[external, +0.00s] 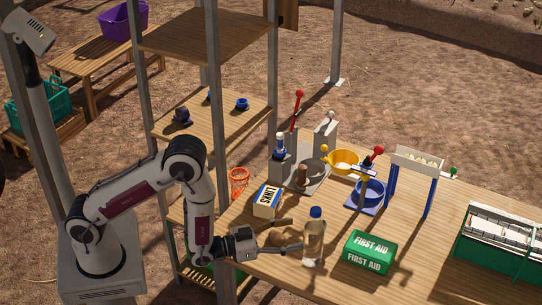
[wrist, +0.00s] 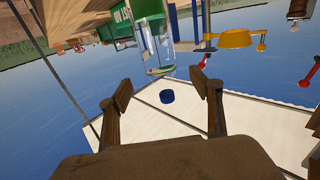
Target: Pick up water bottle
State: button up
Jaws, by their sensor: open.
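The water bottle (external: 314,243) is clear with a blue cap and stands upright on the wooden table near its front edge. Whether a finger touches the bottle cannot be told.
A green first aid box (external: 369,253) stands right of the bottle. A white, blue and yellow box (external: 267,200) lies behind my gripper. A blue bowl (external: 370,193), a yellow bowl (external: 345,161) and levers stand further back. A shelf post (external: 215,110) rises near my arm.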

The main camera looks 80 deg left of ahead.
aim_at(306, 233)
jog(key=shift+w, duration=0.1)
jog(key=shift+w, duration=1.2)
jog(key=shift+w+f, duration=0.1)
jog(key=shift+w+a+f, duration=0.1)
jog(key=shift+w+f, duration=0.15)
jog(key=shift+w, duration=0.4)
jog(key=shift+w+f, duration=0.2)
jog(key=shift+w, duration=1.65)
jog(key=c, duration=1.7)
